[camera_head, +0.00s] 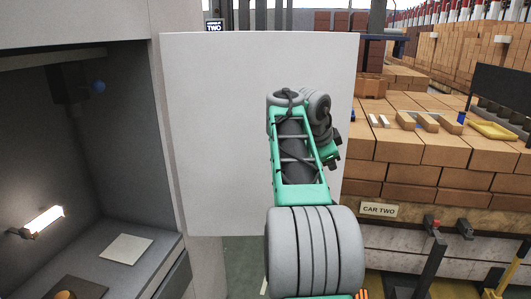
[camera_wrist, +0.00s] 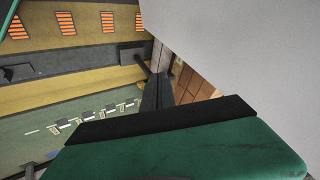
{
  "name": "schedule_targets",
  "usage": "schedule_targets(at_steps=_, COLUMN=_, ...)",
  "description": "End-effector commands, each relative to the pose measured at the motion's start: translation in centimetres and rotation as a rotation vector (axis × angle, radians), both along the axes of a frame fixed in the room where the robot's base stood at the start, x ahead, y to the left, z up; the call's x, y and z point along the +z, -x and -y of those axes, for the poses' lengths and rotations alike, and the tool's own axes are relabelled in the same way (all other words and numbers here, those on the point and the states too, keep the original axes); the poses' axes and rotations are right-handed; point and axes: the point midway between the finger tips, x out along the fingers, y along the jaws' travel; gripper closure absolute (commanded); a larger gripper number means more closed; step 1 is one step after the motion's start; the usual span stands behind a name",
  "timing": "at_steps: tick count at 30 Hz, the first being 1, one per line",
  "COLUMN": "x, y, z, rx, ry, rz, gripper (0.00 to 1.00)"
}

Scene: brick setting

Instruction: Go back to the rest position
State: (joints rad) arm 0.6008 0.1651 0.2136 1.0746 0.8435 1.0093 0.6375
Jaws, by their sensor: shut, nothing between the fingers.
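My gripper (camera_wrist: 158,72) shows in the wrist view as dark, narrow fingers pressed together beyond the black edge of my green wrist housing. Nothing is held between them. In the head view my green and grey arm rises in the middle, in front of a large pale panel; the fingers cannot be made out there.
The pale panel (camera_head: 215,130) stands close behind my arm, and its flat face also fills the wrist view's right side (camera_wrist: 240,50). A lit grey booth (camera_head: 120,140) is at left. Stacked bricks (camera_head: 420,150) with a "CAR TWO" sign (camera_head: 379,209) and levers (camera_head: 433,250) are at right.

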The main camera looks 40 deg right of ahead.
Motion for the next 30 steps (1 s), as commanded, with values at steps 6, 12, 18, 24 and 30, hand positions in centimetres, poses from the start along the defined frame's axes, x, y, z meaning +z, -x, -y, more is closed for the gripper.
schedule_targets(at_steps=6, x=-3.8, y=-2.2, z=-0.7, rx=0.409, ry=0.039, rz=-0.261, gripper=1.0)
schedule_targets(at_steps=12, x=-15.8, y=-1.0, z=-6.7, rx=0.864, ry=-0.092, rz=-0.523, gripper=1.0)
schedule_targets(at_steps=18, x=-23.4, y=3.2, z=-20.9, rx=1.355, ry=-0.189, rz=-0.625, gripper=1.0)
schedule_targets(at_steps=24, x=-26.5, y=8.5, z=-33.6, rx=1.678, ry=-0.201, rz=-0.633, gripper=1.0)
schedule_targets(at_steps=30, x=-23.8, y=10.0, z=-41.3, rx=1.898, ry=-0.004, rz=-0.595, gripper=1.0)
